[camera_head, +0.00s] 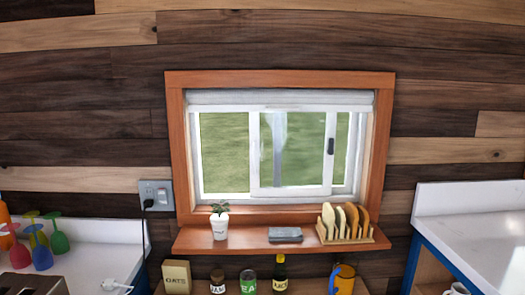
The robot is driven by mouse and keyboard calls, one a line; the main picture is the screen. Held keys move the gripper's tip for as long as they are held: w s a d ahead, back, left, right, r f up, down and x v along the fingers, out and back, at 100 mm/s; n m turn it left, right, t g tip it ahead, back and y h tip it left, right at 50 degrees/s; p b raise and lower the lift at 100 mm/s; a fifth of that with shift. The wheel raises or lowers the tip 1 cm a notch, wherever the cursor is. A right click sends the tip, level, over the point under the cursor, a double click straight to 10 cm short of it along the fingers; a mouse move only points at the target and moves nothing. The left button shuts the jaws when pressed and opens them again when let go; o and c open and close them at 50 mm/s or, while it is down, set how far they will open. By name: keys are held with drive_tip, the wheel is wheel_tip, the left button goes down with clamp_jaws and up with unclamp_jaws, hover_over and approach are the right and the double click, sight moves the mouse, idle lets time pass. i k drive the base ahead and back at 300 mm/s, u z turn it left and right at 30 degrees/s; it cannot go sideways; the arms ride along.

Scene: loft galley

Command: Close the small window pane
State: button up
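A small white-framed window (226,197) sits in an orange-brown wooden surround (178,150) on the plank wall. Its sliding pane (290,191) stands right of the middle, with a dark handle (331,146) on its right upright. A narrow green strip shows between the pane's right edge and the right side of the window frame. The left part of the window shows green through it; whether glass fills it I cannot tell. A rolled pale blind (280,97) is at the top. My gripper is not in view.
A wooden shelf (195,241) juts out below the window, bearing a potted plant (220,226), a grey block (285,235) and a rack of round slices (345,225). Jars and bottles (249,282) stand below. White counters flank it left (95,262) and right (470,240).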

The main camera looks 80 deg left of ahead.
sight(325, 190)
drive_tip(key=u, duration=2.45)
drive_tip(key=k, duration=0.45)
drive_tip(key=u, duration=0.75)
drive_tip(key=i, duration=1.3)
drive_tip(key=z, duration=0.15)
